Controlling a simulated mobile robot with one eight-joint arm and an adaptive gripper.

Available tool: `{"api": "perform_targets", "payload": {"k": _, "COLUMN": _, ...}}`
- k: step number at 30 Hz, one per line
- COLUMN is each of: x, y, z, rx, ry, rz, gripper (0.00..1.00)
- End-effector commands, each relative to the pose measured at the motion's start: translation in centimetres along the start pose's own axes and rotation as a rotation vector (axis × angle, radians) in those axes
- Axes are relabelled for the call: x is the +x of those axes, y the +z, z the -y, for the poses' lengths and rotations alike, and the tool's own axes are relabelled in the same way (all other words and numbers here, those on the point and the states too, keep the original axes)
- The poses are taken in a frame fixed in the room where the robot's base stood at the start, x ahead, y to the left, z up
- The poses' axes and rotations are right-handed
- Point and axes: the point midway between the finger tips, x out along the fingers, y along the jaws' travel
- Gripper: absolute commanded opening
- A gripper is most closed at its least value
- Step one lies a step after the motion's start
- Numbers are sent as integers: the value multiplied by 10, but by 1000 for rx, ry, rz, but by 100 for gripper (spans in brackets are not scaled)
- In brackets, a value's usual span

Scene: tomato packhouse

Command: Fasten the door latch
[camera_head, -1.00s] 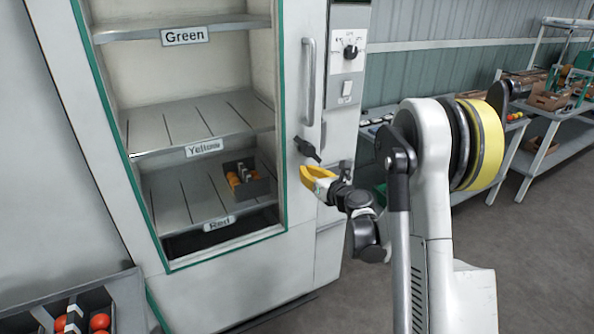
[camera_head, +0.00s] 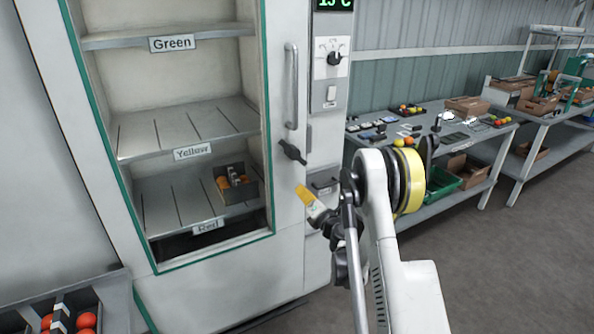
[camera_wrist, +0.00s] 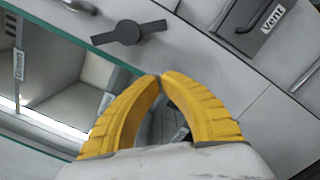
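The door latch (camera_head: 292,152) is a dark lever on a round hub, on the white door edge below the vertical door handle (camera_head: 291,85). In the head view it slopes down to the right. In the wrist view the latch (camera_wrist: 129,32) lies across the top, beyond the fingers. My gripper (camera_head: 299,188) has yellow fingers and is just below the latch, apart from it. In the wrist view its fingertips (camera_wrist: 161,76) meet with nothing between them. The cabinet door (camera_head: 262,215) appears closed against its frame.
A control panel with a knob (camera_head: 334,58) and a "Vent" drawer (camera_wrist: 252,17) lie right of the latch. Inside the cabinet, a dark crate (camera_head: 238,190) sits on the "Red" shelf. A crate of red tomatoes (camera_head: 98,298) stands lower left. Benches (camera_head: 470,135) with trays stand at right.

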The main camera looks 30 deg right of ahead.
Motion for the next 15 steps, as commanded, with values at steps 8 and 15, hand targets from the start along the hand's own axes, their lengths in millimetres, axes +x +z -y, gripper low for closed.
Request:
{"api": "perform_targets", "payload": {"k": 8, "x": 54, "y": -3, "z": 2, "rx": 0, "ry": 1, "rz": -1, "gripper": 0}}
{"api": "perform_targets", "payload": {"k": 15, "x": 93, "y": 10, "z": 2, "rx": -1, "ry": -2, "rz": 1, "gripper": 0}}
